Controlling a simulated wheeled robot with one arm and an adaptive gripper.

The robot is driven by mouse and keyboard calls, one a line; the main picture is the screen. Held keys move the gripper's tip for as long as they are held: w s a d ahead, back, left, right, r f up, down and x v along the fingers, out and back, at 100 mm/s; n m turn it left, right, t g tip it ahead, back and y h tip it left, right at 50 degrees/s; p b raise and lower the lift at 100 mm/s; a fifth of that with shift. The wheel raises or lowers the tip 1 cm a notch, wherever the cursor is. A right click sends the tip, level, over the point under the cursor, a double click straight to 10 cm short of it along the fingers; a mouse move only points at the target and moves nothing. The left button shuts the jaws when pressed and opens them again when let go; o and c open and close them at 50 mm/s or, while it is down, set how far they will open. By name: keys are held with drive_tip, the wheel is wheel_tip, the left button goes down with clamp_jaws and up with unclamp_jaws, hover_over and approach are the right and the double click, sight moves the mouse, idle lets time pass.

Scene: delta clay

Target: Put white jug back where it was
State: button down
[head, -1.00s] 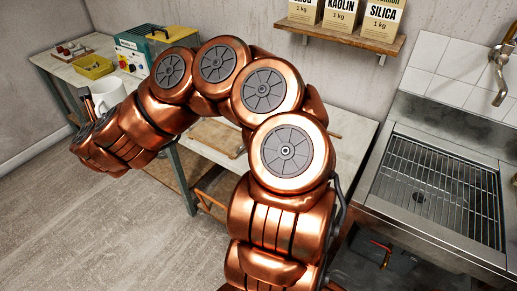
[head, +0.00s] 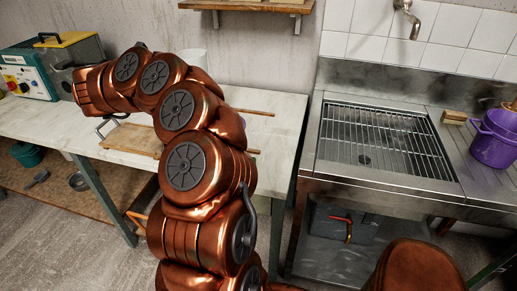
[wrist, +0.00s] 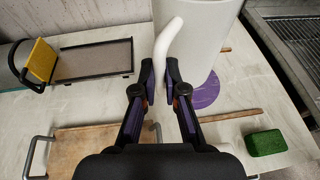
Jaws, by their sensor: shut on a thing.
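The white jug (wrist: 200,35) is at the top of the wrist view, upright, its top cut off by the frame. Its white handle (wrist: 168,38) runs down between the fingertips of my gripper (wrist: 159,72), which is shut on it. A purple disc (wrist: 210,93) on the pale table shows partly from under the jug's base. I cannot tell whether the jug touches it. In the head view a small part of the jug (head: 194,56) shows behind my arm, over the table. My gripper is hidden there.
A dark-framed screen (wrist: 95,62) is at left. The sink's rack (head: 385,140) is to the right; a purple pot (head: 495,138) stands beyond.

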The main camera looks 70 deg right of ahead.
drive_tip(key=s+d+f+m+g+y+b, duration=0.1)
drive_tip(key=s+d+f+m+g+b, duration=0.3)
drive_tip(key=s, duration=0.5)
drive_tip(key=s+d+f+m+g+y+b, duration=0.1)
drive_tip(key=s+d+f+m+g+b, duration=0.2)
drive_tip(key=s+d, duration=0.45)
drive_tip(key=shift+g, duration=0.4)
drive_tip(key=shift+s+a+f+p, duration=0.15)
drive_tip(key=shift+s+a+f, duration=0.15)
drive_tip(key=shift+f, duration=1.35)
drive_tip(key=shift+s+a+f+p, duration=0.2)
drive_tip(key=shift+a+f, duration=0.15)
drive_tip(key=shift+f, duration=1.3)
drive_tip(key=shift+s+a+f+p, duration=0.1)
drive_tip(key=shift+s+a+f, duration=0.2)
drive_tip(key=shift+f, duration=1.35)
drive_tip(key=shift+f+b, duration=0.15)
drive_tip(key=shift+b, duration=0.2)
drive_tip(key=c, duration=1.2)
unclamp_jaws()
drive_tip(key=shift+r, duration=0.2)
